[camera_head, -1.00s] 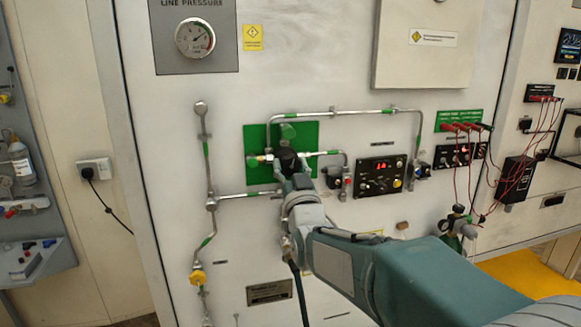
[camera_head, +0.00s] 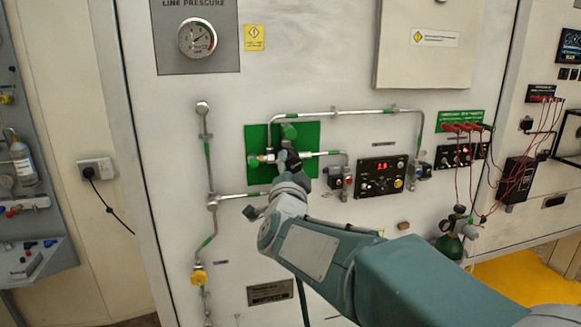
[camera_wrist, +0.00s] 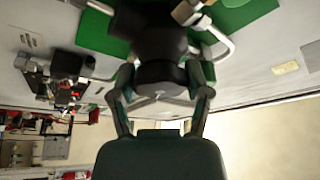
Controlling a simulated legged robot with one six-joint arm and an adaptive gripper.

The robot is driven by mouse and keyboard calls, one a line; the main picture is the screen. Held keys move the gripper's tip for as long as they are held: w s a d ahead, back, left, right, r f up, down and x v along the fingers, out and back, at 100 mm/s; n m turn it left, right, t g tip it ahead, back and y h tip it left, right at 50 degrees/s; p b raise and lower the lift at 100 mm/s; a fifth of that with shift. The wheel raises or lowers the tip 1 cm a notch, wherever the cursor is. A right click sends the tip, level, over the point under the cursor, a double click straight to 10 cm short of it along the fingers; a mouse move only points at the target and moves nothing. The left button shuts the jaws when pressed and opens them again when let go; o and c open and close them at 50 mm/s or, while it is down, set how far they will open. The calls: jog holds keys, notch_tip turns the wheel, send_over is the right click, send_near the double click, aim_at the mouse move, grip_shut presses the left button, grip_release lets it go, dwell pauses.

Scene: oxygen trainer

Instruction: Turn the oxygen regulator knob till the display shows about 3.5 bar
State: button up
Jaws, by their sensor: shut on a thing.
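The regulator knob (camera_wrist: 160,45) is dark and round in the wrist view. The two fingers of my gripper (camera_wrist: 161,82) are shut on it, one on each side. In the head view my gripper (camera_head: 288,157) reaches the regulator in front of the green plate (camera_head: 257,139), and the arm hides most of the knob there. The display (camera_head: 383,166) is on a black panel to the right of the regulator. It shows small red digits, seemingly near 1.8, but they are too small to read surely.
Metal pipes (camera_head: 340,112) with green bands run above and beside the regulator. A pressure gauge (camera_head: 197,38) is at the upper left. Red cables (camera_head: 470,170) hang at the right. A small green cylinder (camera_head: 450,246) stands at the lower right.

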jog(key=shift+f+m, duration=0.25)
jog(key=shift+m, duration=0.35)
jog(key=o, duration=1.2)
jog(key=shift+r, duration=0.1)
jog(key=v, duration=1.2)
jog(key=shift+a+r, duration=0.1)
jog(key=shift+a, duration=0.05)
